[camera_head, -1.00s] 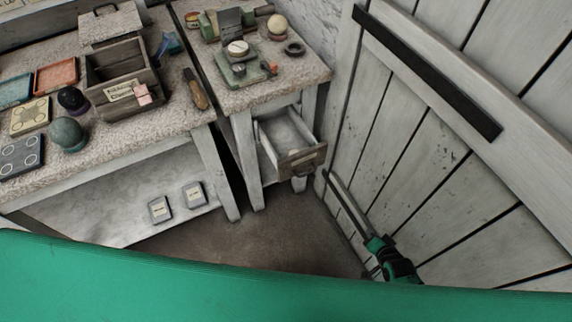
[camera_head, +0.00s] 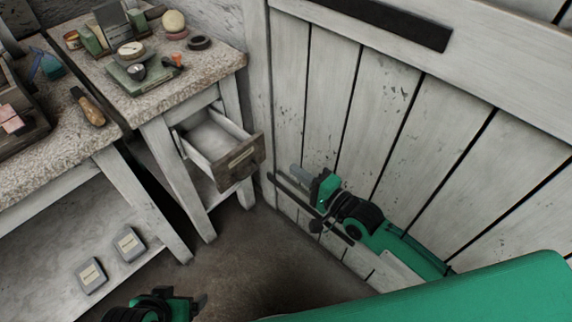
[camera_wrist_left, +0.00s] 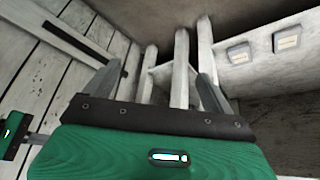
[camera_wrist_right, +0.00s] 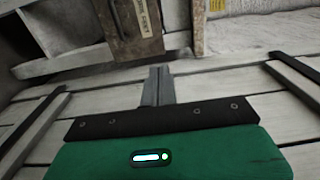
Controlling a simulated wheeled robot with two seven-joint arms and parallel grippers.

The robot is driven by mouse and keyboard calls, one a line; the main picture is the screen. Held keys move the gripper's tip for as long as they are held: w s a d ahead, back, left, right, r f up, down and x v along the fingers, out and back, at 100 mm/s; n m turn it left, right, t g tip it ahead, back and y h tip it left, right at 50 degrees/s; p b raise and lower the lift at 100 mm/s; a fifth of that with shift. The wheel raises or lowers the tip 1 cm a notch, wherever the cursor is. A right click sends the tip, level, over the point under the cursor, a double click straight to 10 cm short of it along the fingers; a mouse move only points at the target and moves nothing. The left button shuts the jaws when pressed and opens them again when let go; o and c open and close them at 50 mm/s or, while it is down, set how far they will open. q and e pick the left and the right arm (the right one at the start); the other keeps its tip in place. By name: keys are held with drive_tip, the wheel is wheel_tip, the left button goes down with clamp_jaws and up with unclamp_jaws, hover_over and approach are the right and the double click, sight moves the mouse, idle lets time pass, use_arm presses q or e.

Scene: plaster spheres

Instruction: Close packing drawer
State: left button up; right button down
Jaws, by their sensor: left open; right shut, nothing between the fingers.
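The packing drawer (camera_head: 241,163) sticks out open from the small stone-topped table, with a worn brown front, a label holder and a pale inside that looks empty. In the right wrist view its front (camera_wrist_right: 130,28) is upper left, beyond the fingers. My right gripper (camera_head: 298,172) is shut and empty, to the right of the drawer front and apart from it, by the plank wall; its fingers also show in the right wrist view (camera_wrist_right: 158,85). My left gripper (camera_head: 202,302) is low at the bottom edge, away from the drawer; its fingers are spread in the left wrist view (camera_wrist_left: 160,88).
The small table (camera_head: 205,82) carries a green scale-like device (camera_head: 140,72), a pale ball (camera_head: 173,20) and a dark ring (camera_head: 198,43). A larger bench (camera_head: 75,140) stands at left, with two small labelled tins on its lower shelf. The plank wall (camera_head: 400,120) bounds the right side.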

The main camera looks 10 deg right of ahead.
sight(256, 141)
drive_tip(key=b+x, duration=0.1)
drive_tip(key=x, duration=1)
drive_tip(key=shift+w+a, duration=0.15)
drive_tip(key=shift+w, duration=0.15)
use_arm(q)
drive_tip(key=shift+w+d+f+t+h, duration=0.3)
drive_tip(key=shift+w+d+t, duration=0.25)
drive_tip(key=shift+d, duration=0.2)
drive_tip(key=shift+w+d+f+t+h, duration=0.2)
drive_tip(key=shift+w+d+t+h, duration=0.1)
drive_tip(key=shift+w+d+t, duration=0.3)
use_arm(e)
drive_tip(key=shift+w+a, duration=0.4)
drive_tip(key=shift+w, duration=0.1)
use_arm(q)
drive_tip(key=shift+d, duration=0.1)
use_arm(e)
drive_tip(key=shift+w, duration=0.1)
